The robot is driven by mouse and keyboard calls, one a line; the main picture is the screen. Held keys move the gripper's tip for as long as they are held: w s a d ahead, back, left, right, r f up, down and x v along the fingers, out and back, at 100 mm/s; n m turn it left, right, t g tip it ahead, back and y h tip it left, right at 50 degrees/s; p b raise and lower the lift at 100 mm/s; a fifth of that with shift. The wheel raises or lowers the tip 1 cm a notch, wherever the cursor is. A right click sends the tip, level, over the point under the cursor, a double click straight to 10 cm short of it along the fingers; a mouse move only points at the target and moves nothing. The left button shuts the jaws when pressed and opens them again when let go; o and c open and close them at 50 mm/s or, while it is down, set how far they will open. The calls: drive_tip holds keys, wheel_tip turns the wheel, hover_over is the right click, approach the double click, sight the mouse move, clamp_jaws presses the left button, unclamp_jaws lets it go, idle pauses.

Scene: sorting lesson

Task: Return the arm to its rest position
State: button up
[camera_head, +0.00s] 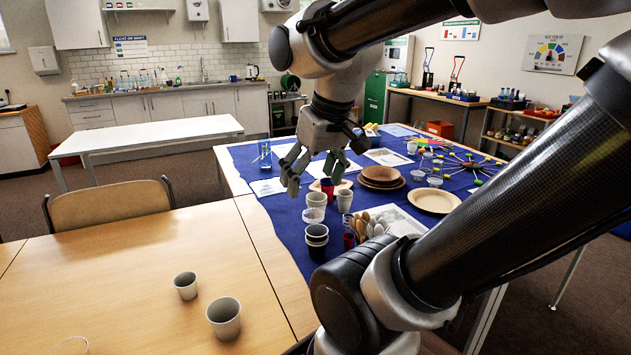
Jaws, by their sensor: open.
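My gripper (316,170) is open and hangs fingers-down above the blue cloth (262,185) on the table. No object shows between its fingers. My arm reaches in from the right and arches over the table, with its elbow at the top of the view. Below and near the fingers stand pale cups (316,200), a red cup (327,187) and a grey cup (345,199). I cannot tell whether the fingers touch any of them. My forearm and shoulder links hide the right part of the table.
Dark stacked cups (316,238), wooden spoons (369,226), brown plates (381,177) and a tan plate (434,201) crowd the cloth. Two cups (186,286) (224,316) stand on the bare wooden table (130,262). A chair (108,205) and a white table (150,133) are behind.

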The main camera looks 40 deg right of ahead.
drive_tip(key=shift+s+a+f+n, duration=0.1)
drive_tip(key=shift+s+a+n, duration=0.15)
drive_tip(key=shift+s, duration=0.2)
drive_tip(key=shift+s+a+n, duration=0.1)
drive_tip(key=shift+s+n, duration=0.25)
drive_tip(key=shift+s, duration=0.1)
